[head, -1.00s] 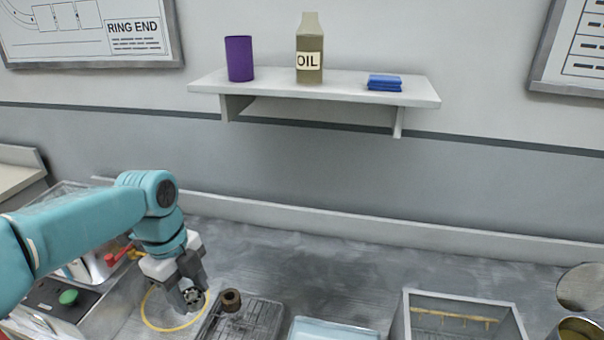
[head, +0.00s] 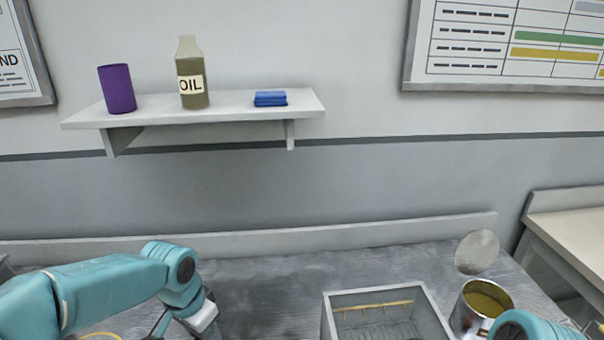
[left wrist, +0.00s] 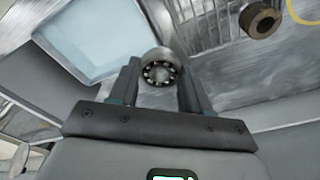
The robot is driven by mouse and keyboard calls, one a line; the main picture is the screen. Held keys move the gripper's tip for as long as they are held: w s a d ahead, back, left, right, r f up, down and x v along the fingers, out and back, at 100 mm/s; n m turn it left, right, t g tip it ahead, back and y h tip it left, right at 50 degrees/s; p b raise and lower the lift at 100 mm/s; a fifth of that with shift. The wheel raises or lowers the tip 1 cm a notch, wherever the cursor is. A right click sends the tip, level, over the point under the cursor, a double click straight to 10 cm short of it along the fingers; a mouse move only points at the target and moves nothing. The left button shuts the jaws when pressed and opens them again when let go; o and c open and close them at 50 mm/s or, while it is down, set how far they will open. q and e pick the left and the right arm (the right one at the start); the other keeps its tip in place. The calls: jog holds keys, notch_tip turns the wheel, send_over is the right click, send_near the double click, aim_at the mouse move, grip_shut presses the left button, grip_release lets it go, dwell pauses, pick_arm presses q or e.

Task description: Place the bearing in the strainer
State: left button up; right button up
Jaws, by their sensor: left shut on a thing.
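The bearing (left wrist: 160,72) is a short steel ring with balls showing in its face. In the left wrist view it sits between the fingertips of my left gripper (left wrist: 158,82), which is shut on it. In the head view my left arm comes in at the lower left; its fingers and the bearing cannot be made out there. An open grey bin (head: 337,318) with a yellow rod across its inside stands at the bottom, right of my left arm. I cannot tell whether the strainer is in this bin. My right gripper is out of view.
An open can (head: 466,318) with a raised round lid (head: 478,252) stands right of the bin. The left wrist view shows a pale blue tray (left wrist: 95,35), a ribbed metal plate (left wrist: 205,22) and a brown ring (left wrist: 261,19). A wall shelf (head: 225,113) hangs behind.

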pick_arm(q)
jog(key=n, duration=0.2)
jog(key=w+n, duration=0.1)
jog(key=n, duration=0.2)
jog(key=shift+w+y, duration=0.1)
jog(key=shift+y, duration=0.2)
jog(key=s+f, duration=0.4)
jog(key=shift+f+n, duration=0.25)
jog(key=shift+n, duration=0.15)
